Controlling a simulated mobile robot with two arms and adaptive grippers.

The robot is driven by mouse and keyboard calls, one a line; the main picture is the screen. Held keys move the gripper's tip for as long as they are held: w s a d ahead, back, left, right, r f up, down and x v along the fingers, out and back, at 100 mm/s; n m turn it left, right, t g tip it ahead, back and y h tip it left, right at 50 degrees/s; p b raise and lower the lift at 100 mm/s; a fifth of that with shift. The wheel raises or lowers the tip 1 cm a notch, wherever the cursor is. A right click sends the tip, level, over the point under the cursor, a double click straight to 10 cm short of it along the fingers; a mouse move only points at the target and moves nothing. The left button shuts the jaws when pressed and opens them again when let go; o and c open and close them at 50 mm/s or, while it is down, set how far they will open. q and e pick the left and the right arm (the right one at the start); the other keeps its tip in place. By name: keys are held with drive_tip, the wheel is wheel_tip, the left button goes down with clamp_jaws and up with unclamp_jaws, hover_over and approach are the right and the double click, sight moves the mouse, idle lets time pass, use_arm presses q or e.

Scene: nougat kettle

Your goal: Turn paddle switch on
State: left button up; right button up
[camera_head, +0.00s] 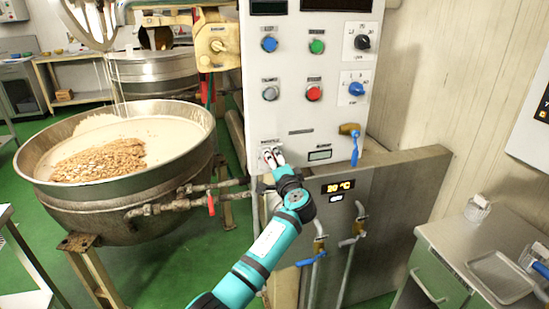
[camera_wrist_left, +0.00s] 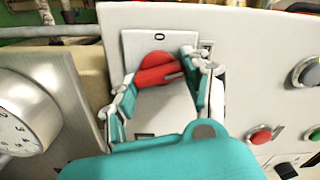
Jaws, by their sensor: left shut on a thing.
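The paddle switch (camera_wrist_left: 155,66) is a red knob on a light plate marked 0, on the face of the white control panel (camera_head: 300,118). My left gripper (camera_wrist_left: 163,92) has one finger on each side of the red paddle and is shut on it in the left wrist view. In the head view the left gripper (camera_head: 272,157) is at the panel's lower left corner, where it mostly hides the switch. The paddle lies roughly sideways, slightly tilted, below the 0. My right gripper is not in view.
A large kettle (camera_head: 130,190) with nuts stands left. A round dial (camera_wrist_left: 30,112) is left of the switch. Pipes run below.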

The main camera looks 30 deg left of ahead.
use_arm(q)
drive_tip(key=shift+f+m+p, duration=0.1)
drive_tip(key=shift+m+p, duration=0.7)
drive_tip(key=shift+m, duration=1.2)
drive_tip(key=o, duration=1.2)
drive_tip(key=shift+c, duration=0.2)
drive_tip(key=v, duration=1.2)
